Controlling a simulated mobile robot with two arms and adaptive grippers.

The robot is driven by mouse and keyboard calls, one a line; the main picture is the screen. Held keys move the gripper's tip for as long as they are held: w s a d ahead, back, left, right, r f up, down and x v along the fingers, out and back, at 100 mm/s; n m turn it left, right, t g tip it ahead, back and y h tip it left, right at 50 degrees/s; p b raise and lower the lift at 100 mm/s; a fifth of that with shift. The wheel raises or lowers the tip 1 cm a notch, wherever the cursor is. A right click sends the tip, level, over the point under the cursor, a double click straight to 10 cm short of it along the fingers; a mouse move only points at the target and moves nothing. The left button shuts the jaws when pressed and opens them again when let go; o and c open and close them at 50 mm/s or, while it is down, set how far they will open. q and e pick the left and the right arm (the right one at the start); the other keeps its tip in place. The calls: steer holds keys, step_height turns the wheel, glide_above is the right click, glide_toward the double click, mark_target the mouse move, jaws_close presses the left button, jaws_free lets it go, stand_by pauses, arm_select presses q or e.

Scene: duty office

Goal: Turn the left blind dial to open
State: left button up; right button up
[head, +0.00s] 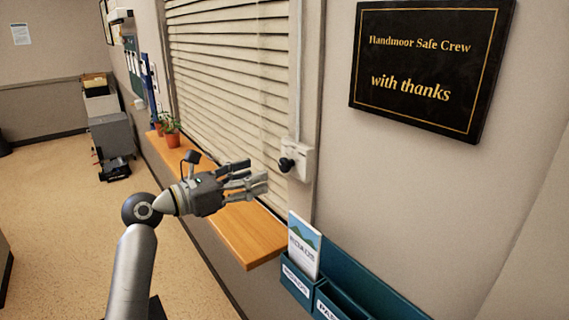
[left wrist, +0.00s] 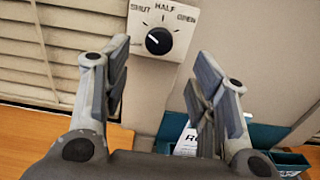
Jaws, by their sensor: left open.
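The blind dial is a black round knob (head: 286,164) on a white wall box (head: 303,162) at the right edge of the window. In the left wrist view the knob (left wrist: 159,40) sits below the words SHUT, HALF and OPEN; its white mark seems to point up and left, towards the SHUT side. The blind (head: 230,70) hangs with its pale slats lying close together. My left gripper (head: 257,181) is open and empty, a little short of the knob and apart from it. In the left wrist view the knob shows beyond and between the spread fingers. My right gripper is out of view.
A wooden sill (head: 245,225) runs under the blind, with potted plants (head: 171,134) at its far end. A teal leaflet rack (head: 365,290) holding a leaflet (head: 304,245) is on the wall below right of the dial. A black plaque (head: 430,65) hangs above right.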

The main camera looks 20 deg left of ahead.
mark_target(282, 167)
arm_select(q)
steer(key=p+x, duration=0.1)
steer(key=x, duration=0.6)
steer(key=shift+w+d+p, duration=0.15)
steer(key=shift+w+p, duration=0.15)
steer(key=shift+p, duration=0.1)
steer(key=shift+w+d, duration=0.3)
steer(key=shift+w, duration=0.05)
steer(key=shift+f, duration=0.1)
steer(key=c, duration=1)
